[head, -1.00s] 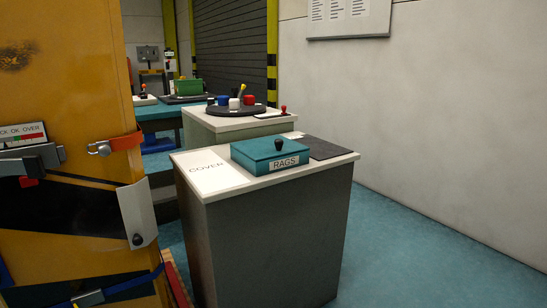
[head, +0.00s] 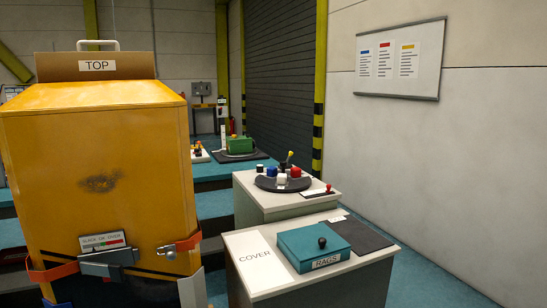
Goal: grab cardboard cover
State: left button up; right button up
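A brown cardboard cover (head: 134,66) with a white label reading "TOP" stands at the upper left of the head view, at the top of a yellow cabinet (head: 120,170). A pale handle (head: 97,44) shows above its upper edge. I cannot tell how far back the cover reaches or what lies behind it. Neither of my grippers is in view.
A grey stand at the right carries a white "COVER" area (head: 256,262), a teal "RAGS" box (head: 314,247) and a dark mat (head: 359,237). Behind it, another stand holds a round black tray (head: 282,184) with coloured items. Latches (head: 108,262) and straps cross the cabinet's front.

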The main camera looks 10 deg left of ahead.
aim_at(80, 66)
jog(key=u, duration=1.25)
jog(key=i+j+u, duration=0.1)
jog(key=j, duration=0.15)
